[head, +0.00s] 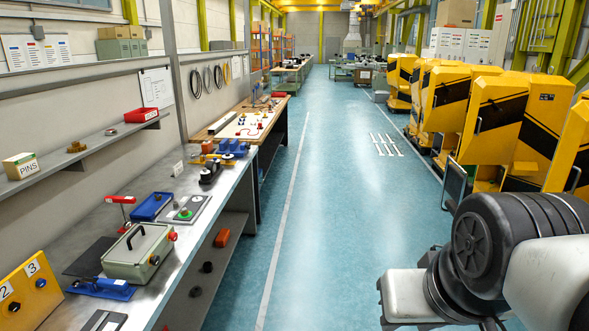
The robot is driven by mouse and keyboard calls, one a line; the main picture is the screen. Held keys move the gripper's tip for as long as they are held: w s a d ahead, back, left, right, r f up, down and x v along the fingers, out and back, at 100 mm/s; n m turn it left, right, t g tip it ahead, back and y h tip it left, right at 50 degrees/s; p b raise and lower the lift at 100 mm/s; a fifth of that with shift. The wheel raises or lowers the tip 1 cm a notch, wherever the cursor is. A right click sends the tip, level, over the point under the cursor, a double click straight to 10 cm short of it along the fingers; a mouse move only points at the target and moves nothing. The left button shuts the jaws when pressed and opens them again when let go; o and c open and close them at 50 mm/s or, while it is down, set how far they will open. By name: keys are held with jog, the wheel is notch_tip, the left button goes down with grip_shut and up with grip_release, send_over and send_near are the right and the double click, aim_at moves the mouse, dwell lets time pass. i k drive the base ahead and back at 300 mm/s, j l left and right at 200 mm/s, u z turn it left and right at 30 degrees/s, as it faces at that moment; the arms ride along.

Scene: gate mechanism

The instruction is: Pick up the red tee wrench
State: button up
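A red T-shaped piece (121,199), which looks like the red tee wrench, stands upright on the grey workbench (190,190) at the left. Its crossbar is at the top and a thin stem runs down behind the grey-green case. Its lower end is partly hidden, so I cannot tell what it stands in. My arm shows at the lower right, over the floor and far from the bench. My gripper's fingers are not in view.
A grey-green case (140,251) with a black handle stands in front of the red piece. A blue tray (151,206) and a plate with a green button (185,213) lie to its right. A shelf (85,150) runs above. The blue floor (330,220) is clear; yellow cabinets (490,115) line the right.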

aim_at(127, 225)
jog(key=i+l+u, duration=0.15)
jog(key=i, duration=1.45)
jog(key=i+u, duration=0.8)
jog(key=i+l+u, duration=0.15)
jog(key=u, duration=0.3)
jog(key=i+u, duration=0.2)
jog(key=u, duration=0.3)
jog(key=i+l+u, duration=0.2)
jog(key=u, duration=0.25)
jog(key=i+l+u, duration=0.2)
jog(key=u, duration=0.3)
jog(key=i+l+u, duration=0.45)
jog(key=k+j, duration=0.05)
jog(key=j, duration=0.05)
